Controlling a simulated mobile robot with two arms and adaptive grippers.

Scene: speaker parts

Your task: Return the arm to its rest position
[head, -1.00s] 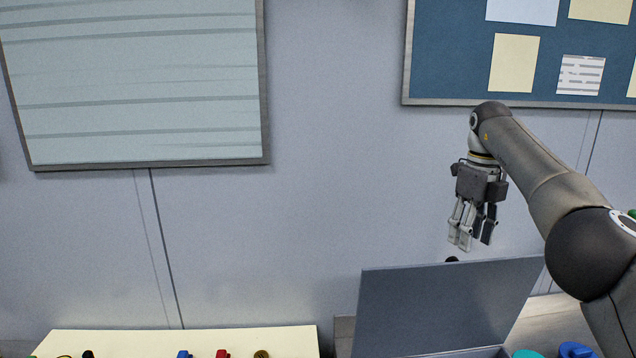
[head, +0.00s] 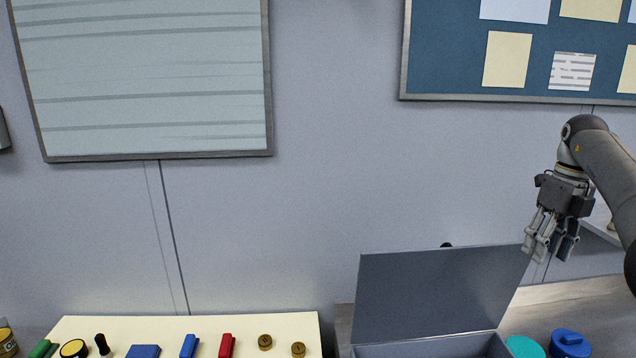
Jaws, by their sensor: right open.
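My right gripper (head: 551,240) hangs in the air at the right of the head view, fingers pointing down. It is open, and nothing shows between its fingers. It is up and to the right of the raised lid of a grey box (head: 435,293), apart from it as far as I can tell. My right arm comes in from the right edge, and part of it is cut off by the frame. My left gripper is not in view.
A teal disc (head: 524,347) and a blue part (head: 570,343) lie right of the box. The wall's middle is clear.

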